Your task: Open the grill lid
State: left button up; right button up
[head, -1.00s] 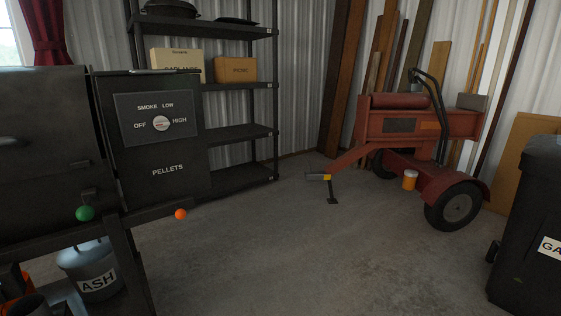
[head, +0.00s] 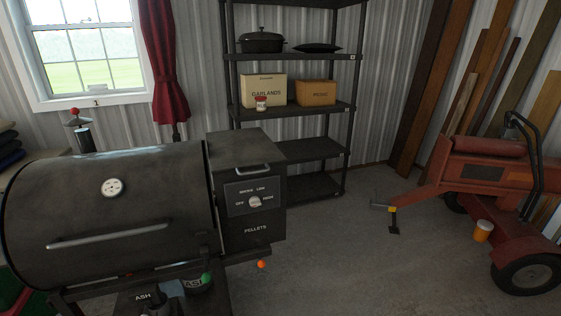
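The grill (head: 60,190) stands at the left in the head view, a dark barrel with a round white thermometer (head: 112,187) on its front. Its lid (head: 140,195) is down and looks shut. A long metal handle (head: 110,236) runs across the lid's lower front and is unobstructed. The pellet box (head: 248,170) adjoins the barrel's right end, with a dial (head: 255,202) on its front. Neither of my grippers can be made out, so nothing shows touching the handle.
A black shelf rack (head: 290,108) with boxes and pans stands behind the pellet box. A red wheeled machine (head: 490,175) is at the right. An ash container (head: 143,297) sits below the grill.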

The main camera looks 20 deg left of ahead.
aim_at(58, 209)
jog(key=j+u, duration=0.2)
jog(key=u, duration=1.55)
